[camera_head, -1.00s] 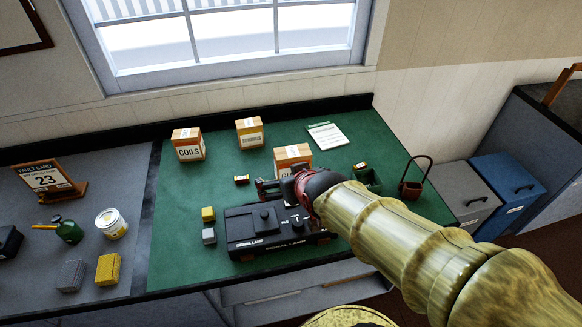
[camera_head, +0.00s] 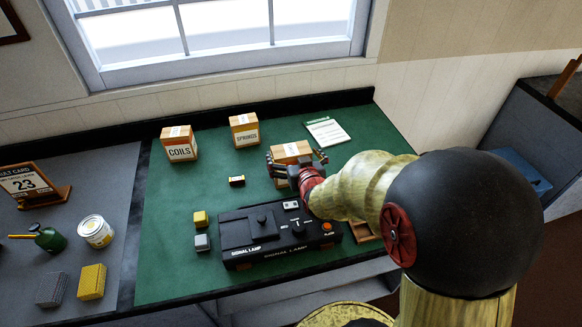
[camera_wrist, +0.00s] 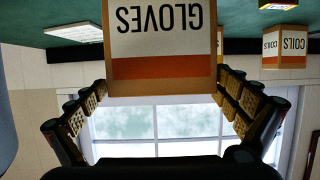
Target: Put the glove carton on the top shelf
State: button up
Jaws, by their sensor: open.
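The glove carton (camera_head: 291,151) is a tan box with a wooden-looking top on the green bench mat, behind the signal lamp box. In the wrist view the glove carton (camera_wrist: 160,45) shows upside down, with GLOVES lettering and an orange band. My gripper (camera_head: 296,160) is at the carton's near side. Its fingers are spread open, one on each side of the carton. In the wrist view my gripper (camera_wrist: 158,110) shows a gap between its left finger and the carton; the right finger looks closer. No top shelf is visible.
The coils carton (camera_head: 179,144) and springs carton (camera_head: 244,130) stand to the left. The black signal lamp box (camera_head: 265,235) lies just in front, below my arm. A notepad (camera_head: 325,131) lies behind right. Small yellow (camera_head: 200,218) and grey blocks sit at left.

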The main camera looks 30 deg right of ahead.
jog(key=b+x, duration=0.1)
jog(key=x, duration=0.4)
jog(key=shift+w+f+b, duration=0.2)
jog(key=shift+f+b, duration=0.1)
jog(key=shift+b, duration=0.05)
jog(key=shift+w, duration=0.35)
jog(key=shift+c, duration=0.4)
jog(key=c, duration=1.1)
